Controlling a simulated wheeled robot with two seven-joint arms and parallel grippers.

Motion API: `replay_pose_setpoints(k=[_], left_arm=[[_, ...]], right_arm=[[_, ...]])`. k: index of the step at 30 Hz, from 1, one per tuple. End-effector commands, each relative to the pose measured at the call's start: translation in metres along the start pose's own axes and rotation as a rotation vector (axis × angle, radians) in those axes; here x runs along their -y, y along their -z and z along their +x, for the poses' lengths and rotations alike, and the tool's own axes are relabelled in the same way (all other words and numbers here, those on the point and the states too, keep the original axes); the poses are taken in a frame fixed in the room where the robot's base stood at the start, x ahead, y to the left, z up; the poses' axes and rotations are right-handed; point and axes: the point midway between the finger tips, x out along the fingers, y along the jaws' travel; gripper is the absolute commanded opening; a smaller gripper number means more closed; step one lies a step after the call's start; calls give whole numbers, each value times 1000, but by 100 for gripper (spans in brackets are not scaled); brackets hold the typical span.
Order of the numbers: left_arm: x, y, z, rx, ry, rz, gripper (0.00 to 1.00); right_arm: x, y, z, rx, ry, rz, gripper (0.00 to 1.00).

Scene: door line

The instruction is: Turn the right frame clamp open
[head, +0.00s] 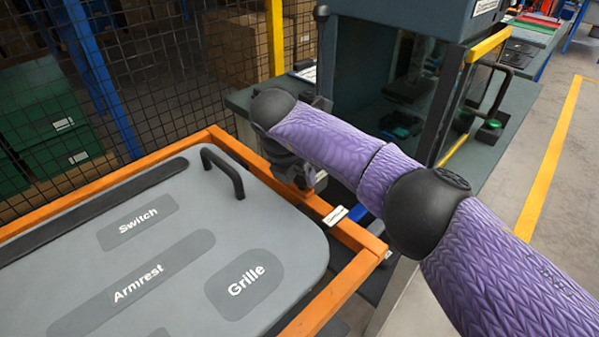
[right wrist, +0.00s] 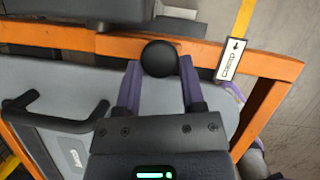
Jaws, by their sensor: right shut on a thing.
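The right frame clamp shows as a round black knob (right wrist: 160,58) on the orange frame (right wrist: 280,65) in the right wrist view. My right gripper (right wrist: 160,72) is shut on this knob, with one purple finger on each side. In the head view my right gripper (head: 298,178) is at the frame's far right part, and my arm and wrist hide the knob. The label (head: 335,215) shows beside it. My left gripper is in neither view.
The orange frame holds a grey panel (head: 285,215) with marked areas "Switch", "Armrest" and "Grille" and a black handle (head: 222,165). A dark machine cabinet (head: 375,75) stands behind my arm. A wire mesh fence (head: 165,75) is at the back left. Open floor lies to the right.

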Motion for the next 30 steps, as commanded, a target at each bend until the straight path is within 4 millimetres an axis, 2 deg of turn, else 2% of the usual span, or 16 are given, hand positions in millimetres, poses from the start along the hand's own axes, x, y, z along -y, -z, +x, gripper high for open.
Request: replay_pose_setpoints(k=[9,10,12,21,23,30], left_arm=[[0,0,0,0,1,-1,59],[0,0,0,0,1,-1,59],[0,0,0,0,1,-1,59],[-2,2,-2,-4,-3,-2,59],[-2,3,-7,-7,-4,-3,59],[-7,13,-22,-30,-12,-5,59]], right_arm=[[0,0,0,1,0,4,0],[0,0,0,1,0,4,55],[0,0,0,1,0,4,66],[0,-1,-5,1,0,2,66],[0,-2,-16,2,-3,2,66],[0,-2,-77,4,-3,1,66]])
